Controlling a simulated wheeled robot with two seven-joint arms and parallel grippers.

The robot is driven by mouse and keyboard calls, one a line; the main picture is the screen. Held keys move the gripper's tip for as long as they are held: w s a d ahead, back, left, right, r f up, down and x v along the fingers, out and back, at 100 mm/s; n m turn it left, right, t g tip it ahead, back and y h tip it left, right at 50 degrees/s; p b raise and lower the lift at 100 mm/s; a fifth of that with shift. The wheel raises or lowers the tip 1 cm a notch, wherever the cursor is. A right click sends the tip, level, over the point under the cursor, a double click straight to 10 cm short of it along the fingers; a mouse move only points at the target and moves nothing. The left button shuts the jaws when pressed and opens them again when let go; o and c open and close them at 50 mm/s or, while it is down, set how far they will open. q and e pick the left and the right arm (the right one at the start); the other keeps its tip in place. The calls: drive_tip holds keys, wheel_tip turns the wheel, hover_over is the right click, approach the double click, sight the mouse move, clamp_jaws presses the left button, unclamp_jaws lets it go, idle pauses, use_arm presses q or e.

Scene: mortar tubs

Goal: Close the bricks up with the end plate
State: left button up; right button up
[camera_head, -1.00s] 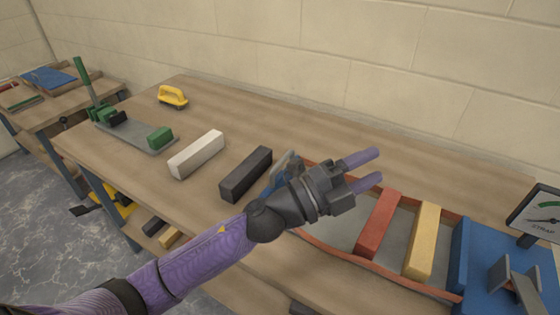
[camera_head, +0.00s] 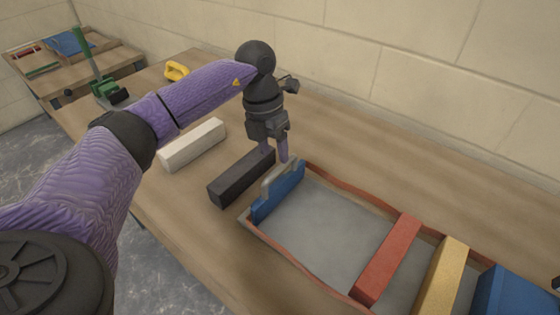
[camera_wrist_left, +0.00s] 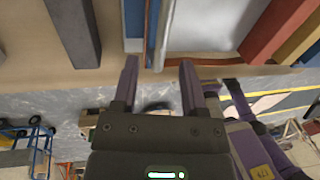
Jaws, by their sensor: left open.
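The end plate (camera_head: 278,192) is an upright blue plate with a grey handle bar, at the left end of a loop of reddish strap (camera_head: 330,188). Inside the loop a red brick (camera_head: 388,260) and a yellow brick (camera_head: 442,278) lie side by side near the blue end block (camera_head: 508,292), with a wide gap between them and the plate. My left gripper (camera_head: 274,153) is open, fingers pointing down, near the plate's far end. In the wrist view its fingers (camera_wrist_left: 160,68) are spread and look empty; whether they touch the handle I cannot tell. My right gripper is not in view.
A dark grey brick (camera_head: 240,178) lies just left of the plate, with a white brick (camera_head: 192,145) further left. A yellow handled tool (camera_head: 176,71) and a green lever device (camera_head: 104,88) stand at the back left. The wall runs behind the bench.

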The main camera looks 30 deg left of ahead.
sight(278, 168)
use_arm(q)
drive_tip(key=f, duration=0.3)
drive_tip(key=shift+d+f, duration=0.25)
drive_tip(key=shift+d, duration=0.15)
drive_tip(key=shift+c, duration=0.2)
clamp_jaws()
idle(0.9)
